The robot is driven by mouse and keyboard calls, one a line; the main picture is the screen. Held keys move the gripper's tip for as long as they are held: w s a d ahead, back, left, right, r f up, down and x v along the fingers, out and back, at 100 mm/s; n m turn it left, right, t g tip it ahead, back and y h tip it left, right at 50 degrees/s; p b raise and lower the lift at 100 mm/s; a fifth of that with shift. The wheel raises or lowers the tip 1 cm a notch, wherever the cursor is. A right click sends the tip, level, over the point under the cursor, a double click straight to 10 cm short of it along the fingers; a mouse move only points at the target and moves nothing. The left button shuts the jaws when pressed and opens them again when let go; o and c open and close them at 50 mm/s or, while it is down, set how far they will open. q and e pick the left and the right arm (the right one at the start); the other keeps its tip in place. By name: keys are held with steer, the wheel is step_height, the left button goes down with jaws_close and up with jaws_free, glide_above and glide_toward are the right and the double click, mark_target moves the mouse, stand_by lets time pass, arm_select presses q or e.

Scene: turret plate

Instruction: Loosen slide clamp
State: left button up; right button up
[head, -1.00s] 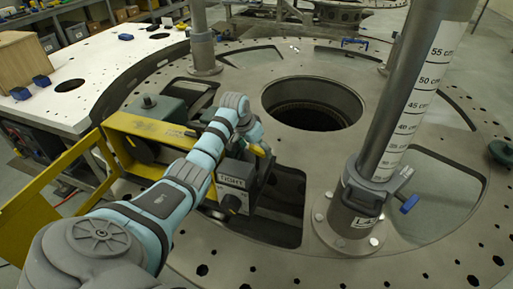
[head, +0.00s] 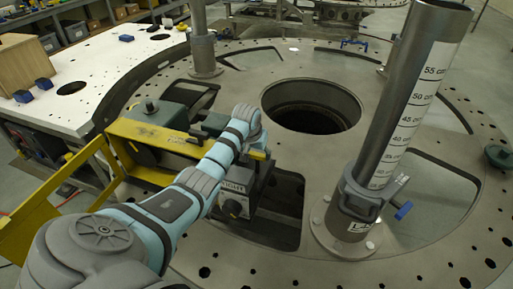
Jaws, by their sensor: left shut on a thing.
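The slide clamp is a dark block with a round knob (head: 231,208) on its front and a small white label (head: 234,187). I cannot read the label surely now. It sits beside a yellow frame (head: 150,132) on the round grey turret plate (head: 330,165). My left arm reaches over the frame from the lower left. My left gripper (head: 256,140) is at the top of the clamp, shut on a part of it. My own wrist hides most of the fingers and the gripped part. My right gripper is not in view.
A second post (head: 202,45) stands at the back. The plate has a large round hole (head: 311,105) and open slots. A white table (head: 95,80) is at the left.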

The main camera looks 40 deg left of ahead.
arm_select(q)
steer(key=shift+r, duration=0.1)
steer(key=o, duration=1.2)
steer(key=shift+c, duration=0.2)
steer(key=v, duration=1.2)
steer(key=shift+d, duration=0.15)
